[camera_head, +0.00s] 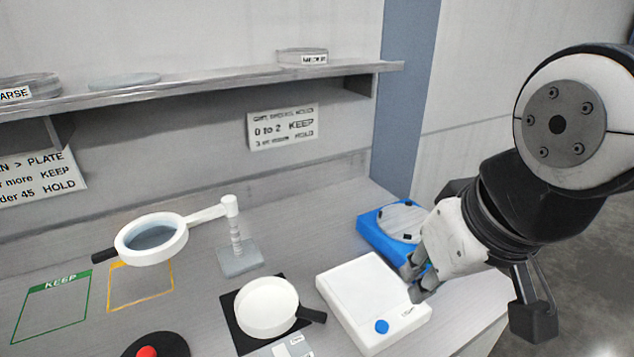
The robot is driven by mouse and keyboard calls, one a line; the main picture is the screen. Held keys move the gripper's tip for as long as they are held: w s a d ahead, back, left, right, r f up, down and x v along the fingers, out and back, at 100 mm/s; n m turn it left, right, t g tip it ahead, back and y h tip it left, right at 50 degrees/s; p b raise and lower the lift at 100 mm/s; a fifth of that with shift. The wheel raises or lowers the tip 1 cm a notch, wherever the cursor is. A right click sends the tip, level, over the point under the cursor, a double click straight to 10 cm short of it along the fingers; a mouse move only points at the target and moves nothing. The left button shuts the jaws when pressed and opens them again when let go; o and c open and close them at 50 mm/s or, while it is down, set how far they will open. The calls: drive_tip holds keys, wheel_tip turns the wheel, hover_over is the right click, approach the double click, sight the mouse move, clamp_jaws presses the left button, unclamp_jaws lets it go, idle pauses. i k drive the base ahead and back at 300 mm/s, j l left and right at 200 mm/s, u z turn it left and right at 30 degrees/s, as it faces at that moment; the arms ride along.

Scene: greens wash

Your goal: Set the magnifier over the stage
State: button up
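The magnifier is a white ring lens (151,239) with a black handle (104,256), on a white jointed arm from a post on a grey base (240,258). No label names the stage. A black square (243,338) bears a round white dish (266,305) with a black handle, and a white flat box (358,287) with a blue button stands to its right. The lens is over neither. My gripper (412,282) is at the right, near the box's right edge, far from the magnifier. Its fingers look apart and empty.
A blue tray (372,238) with a round grey disc stands behind my gripper. A red button (147,352) on a black base is at the front. The KEEP outline (50,306) is empty. A shelf (220,86) with dishes runs along the wall above the bench.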

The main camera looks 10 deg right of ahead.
sight(229, 207)
drive_tip(key=j+u, duration=0.25)
drive_tip(key=j, duration=0.4)
drive_tip(key=j+u, duration=0.3)
drive_tip(key=j, duration=0.35)
drive_tip(key=i, duration=0.1)
